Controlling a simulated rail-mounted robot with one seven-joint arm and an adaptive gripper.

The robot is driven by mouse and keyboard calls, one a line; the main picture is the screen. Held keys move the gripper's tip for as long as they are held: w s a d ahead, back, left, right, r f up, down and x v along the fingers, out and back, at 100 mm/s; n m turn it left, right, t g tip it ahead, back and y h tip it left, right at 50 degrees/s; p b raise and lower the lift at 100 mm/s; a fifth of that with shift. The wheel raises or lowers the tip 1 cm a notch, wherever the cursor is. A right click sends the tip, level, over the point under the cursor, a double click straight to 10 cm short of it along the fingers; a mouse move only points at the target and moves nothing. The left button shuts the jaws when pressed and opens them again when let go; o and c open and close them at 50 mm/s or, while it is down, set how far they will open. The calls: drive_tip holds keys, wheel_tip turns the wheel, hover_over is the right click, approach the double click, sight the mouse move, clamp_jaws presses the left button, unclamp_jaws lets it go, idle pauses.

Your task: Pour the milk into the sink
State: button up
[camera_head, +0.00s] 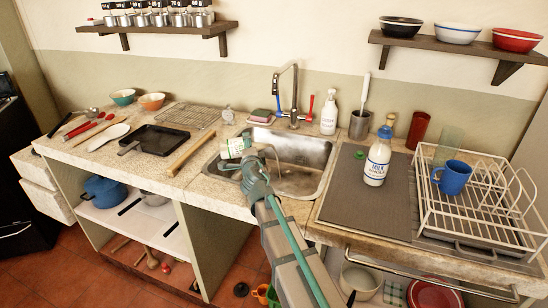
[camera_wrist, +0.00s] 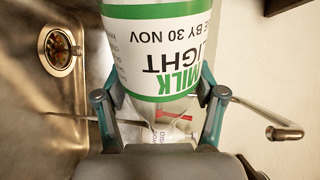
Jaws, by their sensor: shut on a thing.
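The milk container (camera_head: 237,148) has a white label with green bands reading MILK LIGHT. It lies tipped on its side above the left part of the sink (camera_head: 322,155). My gripper (camera_head: 254,166) is shut on it. In the wrist view, the fingers of my gripper (camera_wrist: 162,97) press on both sides of the milk container (camera_wrist: 150,50), and its print is upside down. The sink drain (camera_wrist: 60,48) shows at the left there. I cannot tell whether milk is flowing out. Another milk bottle (camera_head: 377,160), blue-capped, stands upright on the grey mat right of the sink.
The faucet (camera_head: 294,95) rises behind the sink, with a soap bottle (camera_head: 329,113) and a utensil cup (camera_head: 359,125) beside it. A dish rack (camera_head: 480,205) with a blue mug (camera_head: 453,178) stands at the right.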

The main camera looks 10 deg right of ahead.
drive_tip(key=shift+m+b, duration=0.3)
drive_tip(key=shift+b, duration=0.3)
idle(0.9)
drive_tip(key=shift+d+r+m+b, duration=0.2)
drive_tip(key=shift+r+m+b, duration=0.25)
drive_tip(key=shift+m+b, duration=0.2)
drive_tip(key=shift+d+r+m+b, duration=0.15)
drive_tip(key=shift+r+m+b, duration=0.3)
drive_tip(key=shift+m, duration=0.2)
idle(3.0)
drive_tip(key=shift+a+f+n+p, duration=0.25)
drive_tip(key=shift+f+n+p, duration=0.1)
drive_tip(key=shift+n+p, duration=0.35)
drive_tip(key=shift+f+n+p, duration=0.35)
drive_tip(key=shift+f+n, duration=0.15)
drive_tip(key=shift+a, duration=0.1)
